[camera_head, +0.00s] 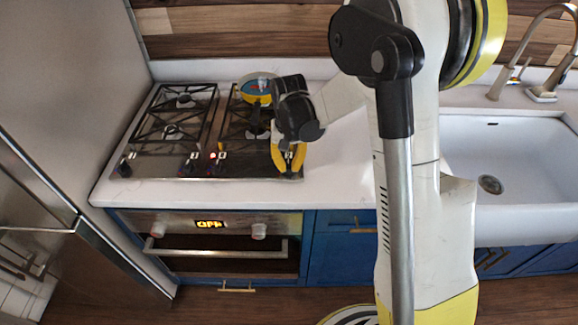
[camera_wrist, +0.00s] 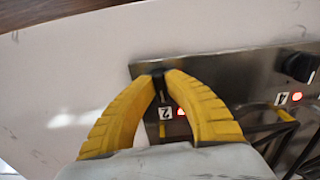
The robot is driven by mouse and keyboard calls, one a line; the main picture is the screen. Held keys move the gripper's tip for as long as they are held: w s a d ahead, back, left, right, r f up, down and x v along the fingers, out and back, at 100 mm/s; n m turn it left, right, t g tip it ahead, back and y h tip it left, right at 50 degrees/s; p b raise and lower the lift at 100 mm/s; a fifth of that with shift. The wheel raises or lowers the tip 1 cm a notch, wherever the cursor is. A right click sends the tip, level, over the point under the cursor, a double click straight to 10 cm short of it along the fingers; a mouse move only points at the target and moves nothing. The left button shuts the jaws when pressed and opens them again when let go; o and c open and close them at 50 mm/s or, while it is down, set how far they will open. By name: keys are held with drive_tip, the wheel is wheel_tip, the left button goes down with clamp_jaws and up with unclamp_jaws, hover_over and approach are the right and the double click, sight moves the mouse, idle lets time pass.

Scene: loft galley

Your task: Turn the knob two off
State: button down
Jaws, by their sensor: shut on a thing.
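My gripper (camera_head: 288,168) reaches down to the front right corner of the stove's control strip. In the wrist view its two yellow fingers (camera_wrist: 160,72) meet at their tips around a small dark knob (camera_wrist: 158,82), mostly hidden by them. The label "2" and a glowing red light (camera_wrist: 181,111) are beside this knob. The knob's angle cannot be made out.
Another black knob (camera_wrist: 300,66), with label "4" and a red light, sits farther right in the wrist view. A blue and yellow pan (camera_head: 257,88) stands on the back right burner. The oven (camera_head: 210,224) display reads OFF. White counter (camera_head: 345,150) lies to the right.

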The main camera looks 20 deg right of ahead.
sight(289, 166)
drive_tip(key=shift+m, duration=0.4)
drive_tip(key=c, duration=1.4)
unclamp_jaws()
drive_tip(key=shift+r, duration=0.15)
wheel_tip(289, 166, up, 12)
drive_tip(key=shift+f, duration=0.1)
